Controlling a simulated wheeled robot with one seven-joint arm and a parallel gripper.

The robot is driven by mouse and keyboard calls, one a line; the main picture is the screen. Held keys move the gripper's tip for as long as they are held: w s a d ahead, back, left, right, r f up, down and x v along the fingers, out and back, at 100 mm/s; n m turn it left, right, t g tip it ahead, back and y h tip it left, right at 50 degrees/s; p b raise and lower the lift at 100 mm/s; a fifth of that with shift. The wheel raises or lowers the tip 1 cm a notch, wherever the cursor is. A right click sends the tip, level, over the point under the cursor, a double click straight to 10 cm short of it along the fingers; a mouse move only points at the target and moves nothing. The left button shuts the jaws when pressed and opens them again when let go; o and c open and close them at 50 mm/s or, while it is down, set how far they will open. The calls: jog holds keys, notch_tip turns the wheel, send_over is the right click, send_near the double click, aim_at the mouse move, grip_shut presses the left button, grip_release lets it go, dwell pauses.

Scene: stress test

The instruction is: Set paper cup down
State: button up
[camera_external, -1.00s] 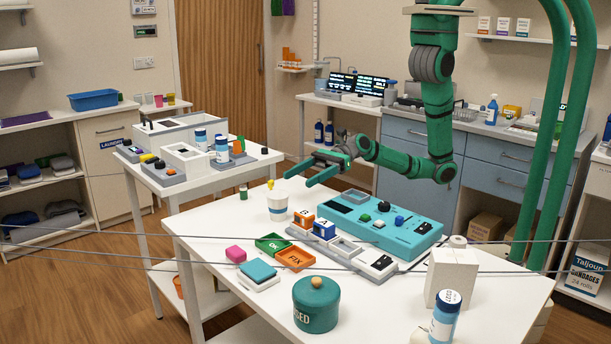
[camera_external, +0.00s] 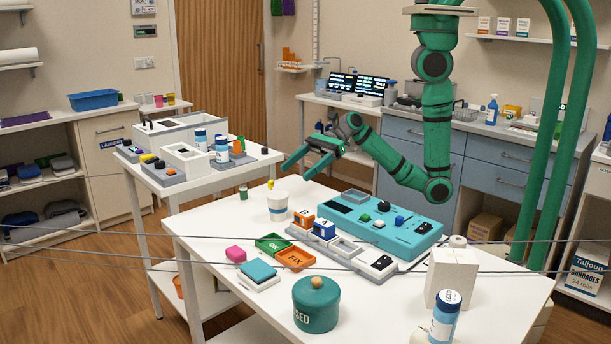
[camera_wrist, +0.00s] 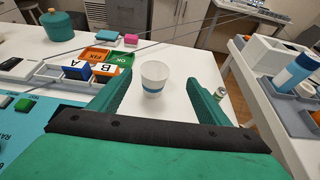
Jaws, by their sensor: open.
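The paper cup (camera_external: 278,206) is white with a blue band and stands upright on the white table, near its far left edge. It also shows in the wrist view (camera_wrist: 154,78), beyond and between my two green fingers. My gripper (camera_external: 297,172) is open and empty, above the cup and apart from it. In the wrist view my gripper (camera_wrist: 158,98) has its fingers spread wide with nothing between the tips.
A teal device (camera_external: 405,235), a green OK tray (camera_external: 272,243), an orange FIX tray (camera_external: 296,258) and a teal jar (camera_external: 316,305) stand on the table. Thin grey cables cross the front of the outside view. A side table (camera_external: 178,190) stands at the left.

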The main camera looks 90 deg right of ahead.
send_near(271, 210)
jog(key=shift+w+a+f, duration=0.15)
jog(key=shift+w, duration=0.3)
jog(key=shift+w+a+f, duration=0.2)
jog(key=shift+w, duration=0.2)
jog(key=shift+s+x, duration=0.2)
jog(key=shift+x, duration=2.4)
jog(key=shift+a+f, duration=0.1)
jog(key=shift+a, duration=0.05)
jog(key=shift+c, duration=0.3)
jog(key=c, duration=1.1)
